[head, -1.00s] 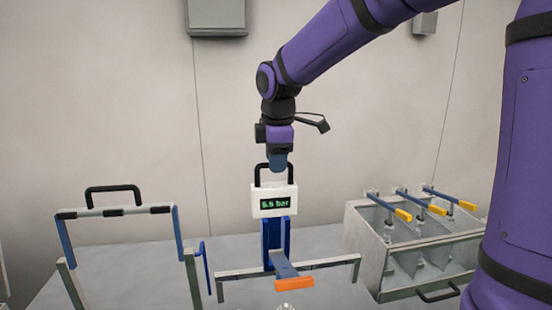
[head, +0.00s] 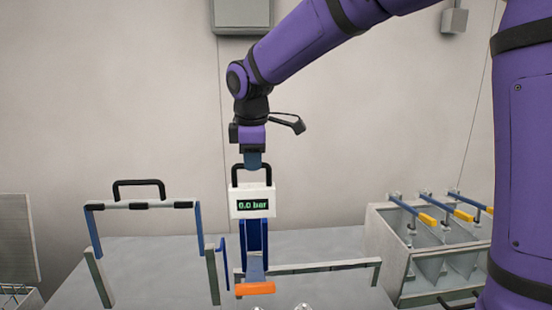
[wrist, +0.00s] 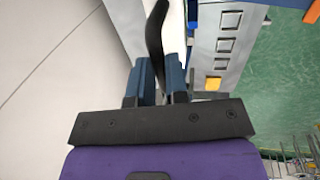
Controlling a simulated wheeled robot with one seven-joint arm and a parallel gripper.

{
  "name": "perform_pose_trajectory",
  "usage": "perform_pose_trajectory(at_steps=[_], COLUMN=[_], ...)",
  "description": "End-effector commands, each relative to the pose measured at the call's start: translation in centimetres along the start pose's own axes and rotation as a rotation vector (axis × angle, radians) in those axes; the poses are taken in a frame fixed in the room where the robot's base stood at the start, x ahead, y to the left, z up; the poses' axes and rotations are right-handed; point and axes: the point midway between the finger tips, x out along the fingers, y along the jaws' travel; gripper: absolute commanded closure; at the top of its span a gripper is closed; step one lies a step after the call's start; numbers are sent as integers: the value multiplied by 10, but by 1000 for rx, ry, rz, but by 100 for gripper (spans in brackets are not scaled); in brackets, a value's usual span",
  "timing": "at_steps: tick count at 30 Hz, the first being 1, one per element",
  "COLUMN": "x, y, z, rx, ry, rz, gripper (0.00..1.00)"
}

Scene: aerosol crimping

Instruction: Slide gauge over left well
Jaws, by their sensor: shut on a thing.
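The gauge (head: 251,205) is a white box reading "0.0 bar", with a black loop handle (head: 252,167) on top. Below it are blue uprights and an orange-ended lever (head: 254,288). It stands upright at the left end of a grey rail (head: 318,266). My gripper (head: 252,168) is shut on the handle from above. In the wrist view my blue fingers (wrist: 160,75) sit either side of the black handle (wrist: 156,35).
Left of the gauge stands a hinged blue-and-grey frame (head: 140,205) with a black handle; its post is close to the gauge. The grey table (head: 165,270) is bare between the frame's posts.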

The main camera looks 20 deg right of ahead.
Motion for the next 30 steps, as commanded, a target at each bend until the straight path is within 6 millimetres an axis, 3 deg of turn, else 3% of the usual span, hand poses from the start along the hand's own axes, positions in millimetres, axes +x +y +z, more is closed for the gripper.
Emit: perform_pose_trajectory(at_steps=[10,11,13,14,23,30], x=[-1,-1,-1,-1,-2,-32], y=[0,0,0,0,0,0], z=[-6,-6,-6,-6,-5,-5], rx=[0,0,0,0,1,1], ry=[5,6,5,4,2,4], rz=[4,4,3,3,2,5], gripper=[100,78,62,60,60,60])
